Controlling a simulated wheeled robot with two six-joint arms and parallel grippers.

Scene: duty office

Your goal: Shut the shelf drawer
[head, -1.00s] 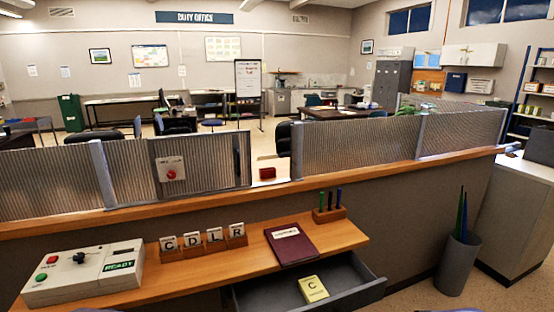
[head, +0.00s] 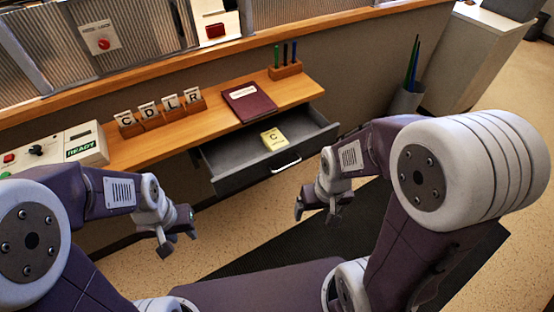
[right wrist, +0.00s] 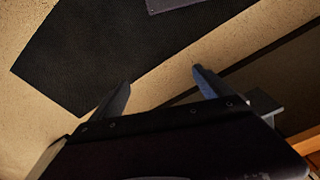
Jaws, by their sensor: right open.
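The shelf drawer (head: 228,173) is pulled out below the wooden shelf (head: 142,151) in the head view. It is grey with a pale bar handle (head: 286,164) on its front. A yellow booklet marked C (head: 273,138) lies inside it. My right gripper (head: 318,214) is open and empty, in front of the drawer and to the right of its handle, apart from it. Its two fingers also show spread in the right wrist view (right wrist: 160,88), with only floor beyond them. My left gripper (head: 178,243) is in front of the drawer's left side, apart from it; its jaws look parted and empty.
On the shelf are a maroon book (head: 249,102), letter blocks (head: 160,113), a pen holder (head: 285,70) and a control box (head: 60,150). A bin with rods (head: 404,100) stands at right. A dark mat (head: 262,262) lies on the floor.

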